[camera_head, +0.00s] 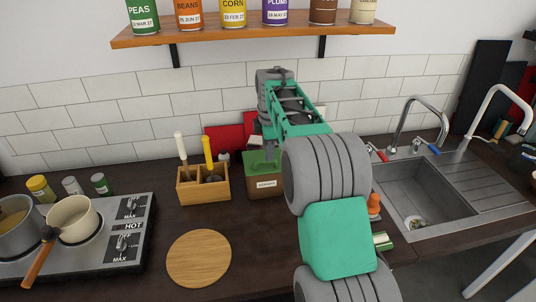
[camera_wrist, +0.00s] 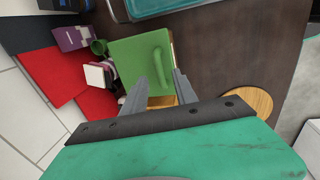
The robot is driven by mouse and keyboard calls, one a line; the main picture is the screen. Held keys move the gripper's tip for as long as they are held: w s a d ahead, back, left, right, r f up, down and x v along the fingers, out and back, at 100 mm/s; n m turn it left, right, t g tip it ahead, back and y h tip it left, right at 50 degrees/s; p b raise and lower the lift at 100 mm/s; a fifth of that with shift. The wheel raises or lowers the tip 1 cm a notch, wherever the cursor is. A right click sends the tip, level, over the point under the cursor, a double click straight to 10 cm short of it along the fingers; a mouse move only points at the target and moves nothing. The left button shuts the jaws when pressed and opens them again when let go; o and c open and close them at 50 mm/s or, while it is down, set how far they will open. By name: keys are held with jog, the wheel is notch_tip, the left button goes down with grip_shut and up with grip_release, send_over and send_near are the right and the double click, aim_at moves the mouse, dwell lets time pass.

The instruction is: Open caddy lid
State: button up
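The caddy (camera_head: 266,184) is a brown box with a white label and a green lid. In the head view my arm hides the caddy's right side.
A wooden utensil holder (camera_head: 203,190) stands just left of the caddy. A round wooden board (camera_head: 199,258) lies in front. A hob (camera_head: 100,245) with pots is at left and a sink (camera_head: 425,195) at right. A shelf (camera_head: 245,36) of cans hangs above.

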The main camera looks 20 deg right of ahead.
jog(key=shift+w+d+f, duration=0.1)
jog(key=shift+w+f, duration=0.1)
jog(key=shift+f, duration=0.75)
jog(key=shift+w+d+f, duration=0.1)
jog(key=shift+w+f, duration=0.1)
jog(key=shift+f, duration=0.75)
grip_shut()
